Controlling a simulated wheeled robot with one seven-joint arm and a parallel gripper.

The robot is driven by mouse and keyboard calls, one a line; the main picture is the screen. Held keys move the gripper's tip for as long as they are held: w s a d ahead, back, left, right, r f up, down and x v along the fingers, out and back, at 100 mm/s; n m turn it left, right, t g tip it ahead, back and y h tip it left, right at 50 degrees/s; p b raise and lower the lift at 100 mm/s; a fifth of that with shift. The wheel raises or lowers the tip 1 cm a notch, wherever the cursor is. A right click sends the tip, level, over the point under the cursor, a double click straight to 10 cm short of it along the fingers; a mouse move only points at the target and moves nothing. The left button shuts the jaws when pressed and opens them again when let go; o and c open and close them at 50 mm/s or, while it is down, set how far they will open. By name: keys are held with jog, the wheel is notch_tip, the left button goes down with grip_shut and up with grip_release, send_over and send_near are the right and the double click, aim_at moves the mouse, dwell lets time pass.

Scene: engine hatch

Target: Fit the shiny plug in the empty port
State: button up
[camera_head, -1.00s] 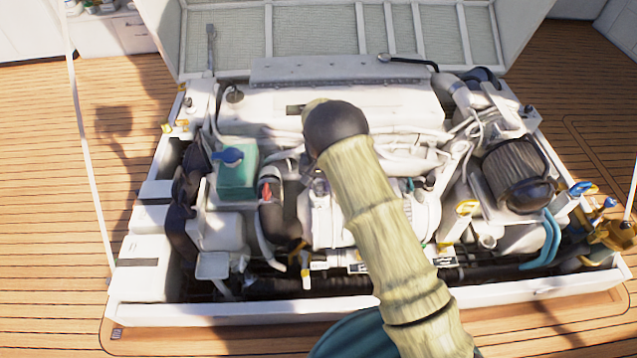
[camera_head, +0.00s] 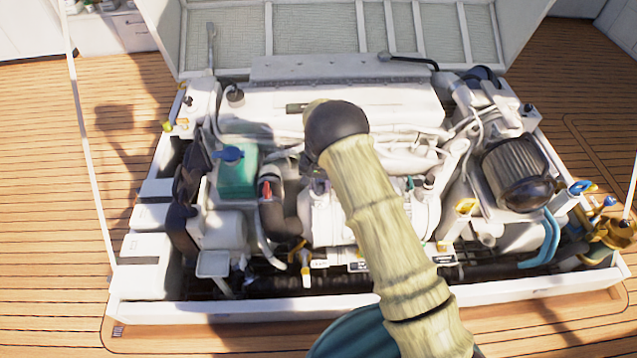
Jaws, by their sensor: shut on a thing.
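My arm, with bamboo-like segments and a dark rounded joint, reaches up from the bottom over the middle of the engine (camera_head: 400,95). Past the joint it bends down and away toward the engine. My gripper is hidden behind my arm, so its fingers and anything between them do not show. I cannot make out the shiny plug. I cannot pick out the empty port either; part of the engine's middle is covered by my arm.
The engine sits in a white-framed bay (camera_head: 200,312) in the wooden deck (camera_head: 60,220), its hatch lid (camera_head: 310,30) raised behind. A teal tank (camera_head: 238,178) with a blue cap, a red-handled part (camera_head: 265,190), a ribbed dark filter (camera_head: 515,172) and blue hoses (camera_head: 543,245) stand around.

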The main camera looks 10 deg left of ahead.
jog(key=o, duration=1.1)
jog(key=shift+d+f, duration=0.1)
jog(key=shift+d, duration=0.25)
jog(key=r+p, duration=0.1)
jog(key=r, duration=0.5)
jog(key=r+p, duration=0.1)
jog(key=r, duration=0.4)
jog(key=r+p, duration=0.2)
jog(key=r, duration=0.4)
jog(key=shift+a+r, duration=0.3)
jog(key=shift+a, duration=0.05)
